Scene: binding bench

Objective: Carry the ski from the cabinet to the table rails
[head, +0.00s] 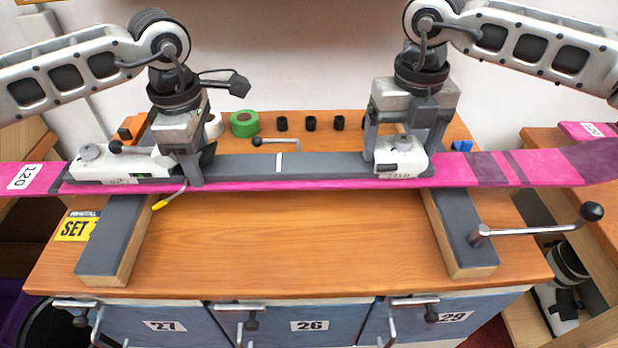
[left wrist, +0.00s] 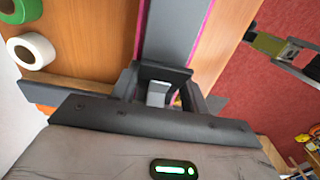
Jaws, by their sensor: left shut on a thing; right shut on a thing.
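A long pink ski (head: 270,186) with a grey middle section and bindings lies across the picture, over the table (head: 280,240). It also shows in the left wrist view (left wrist: 172,35). My left gripper (head: 190,168) is shut on the ski by the left binding. My right gripper (head: 400,150) is shut on it at the right binding. The ski crosses above the left rail (head: 108,238) and the right rail (head: 463,240), both grey-topped. I cannot tell whether it touches them.
A green tape roll (head: 244,123) and several small black cups (head: 311,123) stand at the table's back. A crank handle (head: 535,229) sticks out right of the right rail. Another pink ski end (head: 585,130) lies at right. Blue numbered doors (head: 310,325) are below the table.

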